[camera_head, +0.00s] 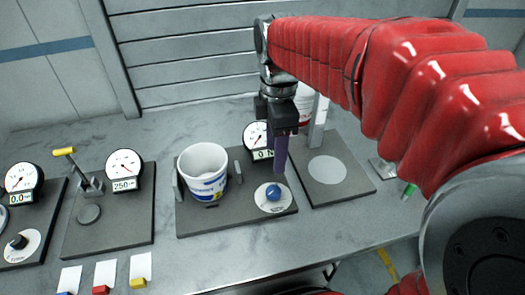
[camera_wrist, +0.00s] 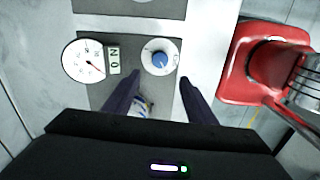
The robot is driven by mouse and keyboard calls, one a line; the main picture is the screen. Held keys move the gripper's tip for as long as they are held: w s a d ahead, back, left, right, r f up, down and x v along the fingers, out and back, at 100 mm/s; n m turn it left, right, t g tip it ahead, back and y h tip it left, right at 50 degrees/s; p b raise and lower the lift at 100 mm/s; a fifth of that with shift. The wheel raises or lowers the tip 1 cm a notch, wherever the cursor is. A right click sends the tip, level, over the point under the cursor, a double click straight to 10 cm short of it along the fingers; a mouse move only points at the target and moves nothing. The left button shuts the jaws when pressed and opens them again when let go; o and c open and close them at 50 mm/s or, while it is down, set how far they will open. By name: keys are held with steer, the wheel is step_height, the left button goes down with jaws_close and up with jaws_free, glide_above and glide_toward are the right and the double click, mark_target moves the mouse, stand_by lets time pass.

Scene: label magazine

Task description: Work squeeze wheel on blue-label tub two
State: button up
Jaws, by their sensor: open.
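A white tub with a blue label (camera_head: 203,174) stands upright on a dark plate (camera_head: 225,215), between two upright grey jaws; whether they touch it I cannot tell. A blue wheel (camera_head: 273,192) sits on a white dial disc at the plate's front right, and it also shows in the wrist view (camera_wrist: 159,59). A round gauge (camera_head: 255,135) with an N readout stands behind it and also shows in the wrist view (camera_wrist: 84,61). My gripper (camera_head: 281,168) is open and empty, pointing down just above and behind the wheel. The wrist view shows the tub partly, behind my fingers.
A plate with a pale disc and post (camera_head: 328,170) lies to the right, with a white container partly hidden behind my gripper. At left are a yellow-handled lever (camera_head: 65,152) and a 250 gauge (camera_head: 124,170). White cards with coloured blocks (camera_head: 101,290) lie at the front edge.

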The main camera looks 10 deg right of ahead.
mark_target(274, 190)
steer(key=shift+f, duration=0.15)
step_height(274, 190, down, 14)
steer(key=shift+r, duration=0.2)
stand_by(0.4)
